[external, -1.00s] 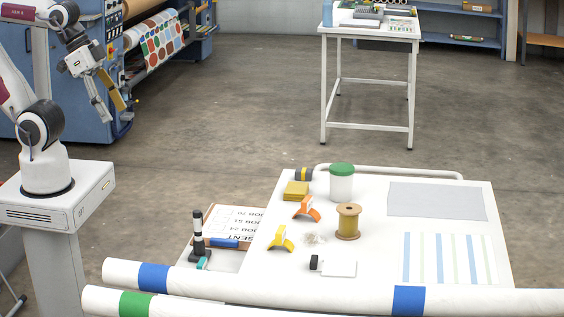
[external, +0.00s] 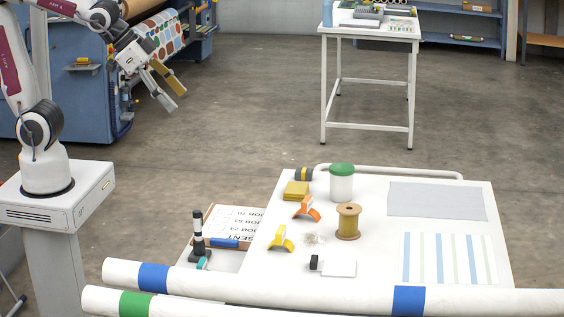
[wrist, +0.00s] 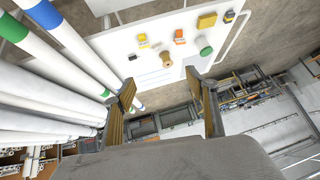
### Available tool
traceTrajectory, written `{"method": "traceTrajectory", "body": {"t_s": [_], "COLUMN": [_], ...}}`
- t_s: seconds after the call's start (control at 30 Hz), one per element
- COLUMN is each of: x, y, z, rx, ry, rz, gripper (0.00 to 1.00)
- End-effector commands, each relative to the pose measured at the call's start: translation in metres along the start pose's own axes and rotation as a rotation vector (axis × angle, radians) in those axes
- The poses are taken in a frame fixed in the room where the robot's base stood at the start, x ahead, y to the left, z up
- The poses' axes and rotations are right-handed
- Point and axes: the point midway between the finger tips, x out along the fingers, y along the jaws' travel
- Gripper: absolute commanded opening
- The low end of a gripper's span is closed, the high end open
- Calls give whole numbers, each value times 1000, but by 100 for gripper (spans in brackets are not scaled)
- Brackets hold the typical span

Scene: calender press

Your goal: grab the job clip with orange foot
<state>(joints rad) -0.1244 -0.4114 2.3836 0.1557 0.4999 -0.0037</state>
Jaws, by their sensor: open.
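Two clips lie on the white table. One is mostly orange (external: 307,208), near the sticky pads; the other is mostly yellow (external: 282,238), nearer the front. The orange clip also shows in the wrist view (wrist: 179,35), and the yellow clip (wrist: 142,40) is left of it there. My gripper (external: 175,96) is open and empty, high at the upper left, far from both clips. In the wrist view its two fingers (wrist: 169,100) stand apart with nothing between them.
The white table (external: 370,270) also holds a thread spool (external: 348,222), a green-lidded jar (external: 342,184), yellow pads (external: 296,190) and a grey sheet (external: 437,201). Long white rolls (external: 240,286) cross the front. A blue press (external: 90,70) stands behind my arm.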

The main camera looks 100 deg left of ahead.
Motion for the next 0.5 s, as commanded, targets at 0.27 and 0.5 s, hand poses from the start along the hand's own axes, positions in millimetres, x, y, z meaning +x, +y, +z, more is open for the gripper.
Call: {"method": "traceTrajectory", "body": {"t_s": [0.27,0.5], "x": [44,84], "y": [-26,-48], "z": [-42,-72], "rx": [26,54], "ry": [67,127], "rz": [-46,-72], "gripper": [57,57]}}
